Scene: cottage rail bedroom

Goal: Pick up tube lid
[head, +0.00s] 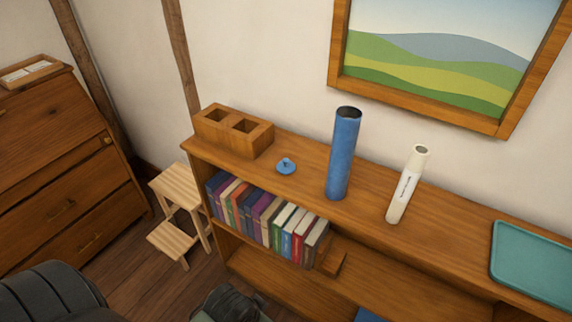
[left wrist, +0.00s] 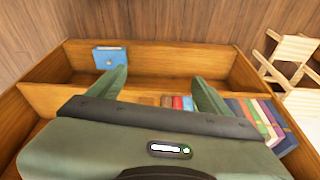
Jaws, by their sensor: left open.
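The tube lid (head: 286,167) is a small blue disc with a little knob. It lies on the top of the wooden bookshelf, between the wooden block with holes and the blue tube (head: 343,155). The tube stands upright with a dark open top. My left gripper (left wrist: 158,76) is open and empty in the left wrist view, its two green fingers spread before the lower shelf. In the head view only part of my left arm's end shows at the bottom edge, below and in front of the books. The lid is not visible in the left wrist view. My right gripper is not in view.
A wooden holder (head: 234,131) stands left of the lid. A white tube (head: 408,184) and teal tray (head: 532,262) are to the right. Books (head: 268,217) fill the shelf below. A step stool (head: 178,205) stands at the shelf's left end. A framed picture (head: 432,65) hangs behind.

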